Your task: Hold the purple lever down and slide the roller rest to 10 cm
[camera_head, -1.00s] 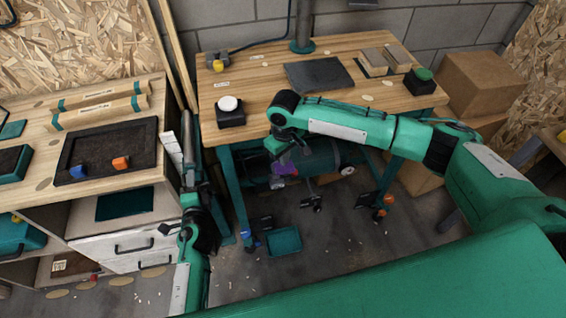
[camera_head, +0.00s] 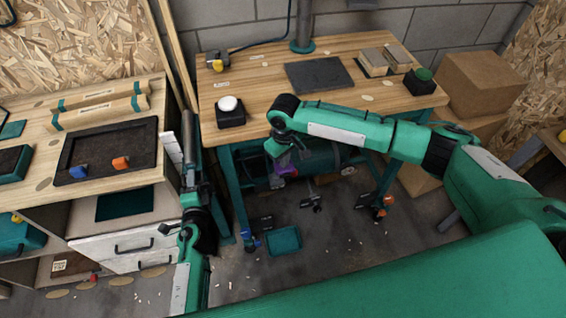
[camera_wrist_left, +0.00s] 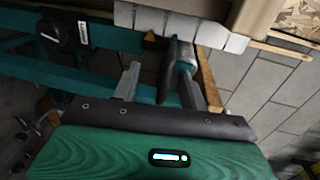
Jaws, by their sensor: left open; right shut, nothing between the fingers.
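A small purple piece (camera_head: 288,171), which looks like the lever, shows under the right-hand table, at the tip of my right gripper (camera_head: 284,161). My right gripper is shut and empty, pointing down at the table's front edge. It partly hides the purple piece; I cannot tell whether they touch. My left gripper (camera_head: 187,140) is upright in the gap between the two benches. In the left wrist view its two grey fingers (camera_wrist_left: 160,85) are apart, with a dark and teal bar behind them. I cannot surely pick out the roller rest or a 10 cm mark.
The table (camera_head: 262,93) carries a dark mat (camera_head: 318,74), a white-button box (camera_head: 230,112) and a green-button box (camera_head: 419,80). A teal tray (camera_head: 284,241) lies on the floor below. The left bench (camera_head: 40,130) stands close to my left arm. Cardboard boxes (camera_head: 482,82) stand at right.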

